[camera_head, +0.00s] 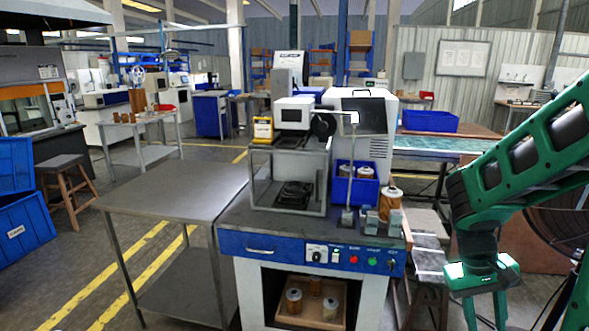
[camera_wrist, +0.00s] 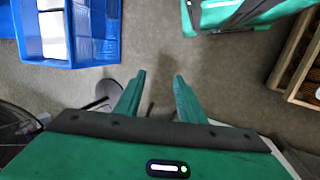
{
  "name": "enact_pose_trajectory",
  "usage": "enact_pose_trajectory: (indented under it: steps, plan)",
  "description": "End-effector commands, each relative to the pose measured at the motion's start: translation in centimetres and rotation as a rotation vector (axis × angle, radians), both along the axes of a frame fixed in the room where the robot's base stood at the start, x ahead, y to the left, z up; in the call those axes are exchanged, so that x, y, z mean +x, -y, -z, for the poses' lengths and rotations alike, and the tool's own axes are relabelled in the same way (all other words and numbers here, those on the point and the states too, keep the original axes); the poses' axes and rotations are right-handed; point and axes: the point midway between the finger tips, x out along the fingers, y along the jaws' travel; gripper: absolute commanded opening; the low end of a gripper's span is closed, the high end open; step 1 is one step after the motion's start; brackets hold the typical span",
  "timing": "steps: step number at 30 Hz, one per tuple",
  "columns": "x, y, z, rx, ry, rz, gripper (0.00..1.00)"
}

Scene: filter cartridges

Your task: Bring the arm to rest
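My green arm reaches in from the right edge in the head view and bends down, with my gripper (camera_head: 485,311) hanging low at the right of the workbench, fingers pointing down. In the wrist view my gripper (camera_wrist: 158,84) shows two green fingers apart, with only grey floor between them. It is open, empty and touches nothing that I can see. A filter cartridge (camera_head: 390,204) stands on the right of the workbench (camera_head: 232,213). More cartridges sit in a blue bin (camera_head: 356,190) on the bench and in a wooden tray (camera_head: 310,316) in its lower opening.
A bare metal table (camera_head: 165,190) adjoins the bench at left. A stool (camera_head: 64,172) and blue crates (camera_head: 22,222) stand far left. The wrist view shows a blue bin (camera_wrist: 68,60) with a white thing inside at upper left and a wooden crate (camera_wrist: 290,62) at right.

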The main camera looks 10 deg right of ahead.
Motion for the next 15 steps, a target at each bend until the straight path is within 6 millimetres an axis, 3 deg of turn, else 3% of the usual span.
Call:
enact_pose_trajectory:
  steps: [9, 15]
  plan:
    - [-5.4, -2.1, -4.7, 0.158, 0.147, 0.182, 0.36]
    - [-8.3, -3.6, -6.7, 0.219, 0.218, 0.260, 0.36]
